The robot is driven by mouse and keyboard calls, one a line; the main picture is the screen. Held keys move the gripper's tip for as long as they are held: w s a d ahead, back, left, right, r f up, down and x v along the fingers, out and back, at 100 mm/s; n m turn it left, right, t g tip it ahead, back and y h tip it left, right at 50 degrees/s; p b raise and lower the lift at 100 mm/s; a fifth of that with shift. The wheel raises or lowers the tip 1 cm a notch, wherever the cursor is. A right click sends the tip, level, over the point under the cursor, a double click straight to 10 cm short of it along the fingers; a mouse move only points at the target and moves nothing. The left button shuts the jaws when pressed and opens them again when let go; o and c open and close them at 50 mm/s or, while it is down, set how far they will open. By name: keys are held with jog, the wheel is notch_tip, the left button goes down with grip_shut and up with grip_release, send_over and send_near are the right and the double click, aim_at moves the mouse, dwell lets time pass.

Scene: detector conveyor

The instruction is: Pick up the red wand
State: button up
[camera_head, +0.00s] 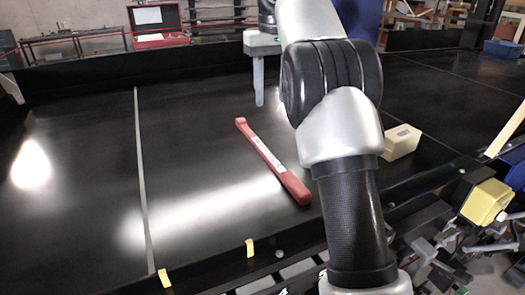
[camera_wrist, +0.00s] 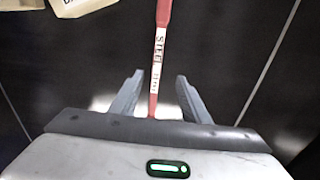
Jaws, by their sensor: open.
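The red wand (camera_head: 266,154) lies flat on the black conveyor surface, with a pale lettered label along its middle and a thicker end toward the near right. In the wrist view the wand (camera_wrist: 159,45) runs down the picture, and its lower end passes between the fingers and out of sight behind the gripper body. My gripper (camera_wrist: 158,82) is open, with one grey finger on each side of the wand and no visible contact. In the head view my gripper (camera_head: 259,88) is above and behind the wand, partly hidden by my arm.
A cream box (camera_head: 402,142) sits on the belt right of my arm; a lettered cardboard-coloured box (camera_wrist: 85,6) shows at the wrist view's top left. A red case (camera_head: 158,38) stands open beyond the belt. A pale seam line (camera_head: 143,180) crosses the belt; its left part is clear.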

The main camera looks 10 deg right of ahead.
jog(key=w+f, duration=0.1)
jog(key=f, duration=0.1)
jog(key=b, duration=0.3)
send_over(271, 158)
jog(key=f, duration=1.1)
jog(key=shift+w+a+f, duration=0.15)
jog(key=shift+w+a, duration=0.1)
jog(key=shift+w, duration=0.1)
jog(key=shift+s+d+f, duration=0.1)
jog(key=shift+d+f, duration=0.05)
jog(key=shift+f, duration=1.2)
jog(key=shift+s+d+f, duration=0.1)
jog(key=shift+f, duration=1.25)
jog(key=shift+c, duration=0.4)
grip_shut()
